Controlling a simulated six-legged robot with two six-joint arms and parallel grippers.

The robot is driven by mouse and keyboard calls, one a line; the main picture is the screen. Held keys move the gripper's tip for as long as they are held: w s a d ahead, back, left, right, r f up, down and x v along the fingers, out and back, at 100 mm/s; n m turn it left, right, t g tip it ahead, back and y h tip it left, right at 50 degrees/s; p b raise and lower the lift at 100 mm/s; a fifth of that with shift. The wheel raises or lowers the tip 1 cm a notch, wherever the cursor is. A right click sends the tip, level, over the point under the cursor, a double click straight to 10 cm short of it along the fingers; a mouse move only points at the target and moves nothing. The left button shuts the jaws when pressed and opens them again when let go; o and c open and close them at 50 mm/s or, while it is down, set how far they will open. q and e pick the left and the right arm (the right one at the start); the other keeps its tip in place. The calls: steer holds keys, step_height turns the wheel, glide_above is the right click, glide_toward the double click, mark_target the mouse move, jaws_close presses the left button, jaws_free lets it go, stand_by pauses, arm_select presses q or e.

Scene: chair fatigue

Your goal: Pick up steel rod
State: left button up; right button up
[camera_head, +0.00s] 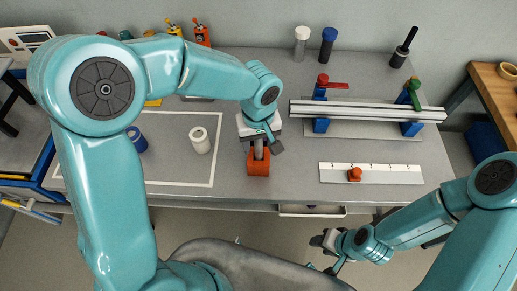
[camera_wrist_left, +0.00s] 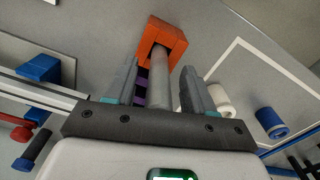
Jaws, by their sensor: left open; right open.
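The steel rod (camera_head: 258,149) is a grey cylinder at the orange block (camera_head: 258,168) near the middle of the table's front. In the left wrist view the rod (camera_wrist_left: 160,78) meets a recess in the orange block (camera_wrist_left: 163,38). My left gripper (camera_head: 262,144) is open over the rod. In the left wrist view its two fingers (camera_wrist_left: 159,68) stand on either side of the rod, with visible gaps. My right gripper (camera_head: 318,254) is open and empty, low in front of the table's front edge.
A white roll (camera_head: 200,140) and a blue roll (camera_head: 138,140) stand to the left inside a white outline. An aluminium rail (camera_head: 365,110) on blue supports lies to the right. A scale plate (camera_head: 390,174) with a red knob lies in front of it. Bottles stand at the back.

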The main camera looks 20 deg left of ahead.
arm_select(q)
steer(key=shift+w, duration=0.2)
jaws_close()
steer(key=shift+s, duration=0.1)
steer(key=shift+r, duration=0.1)
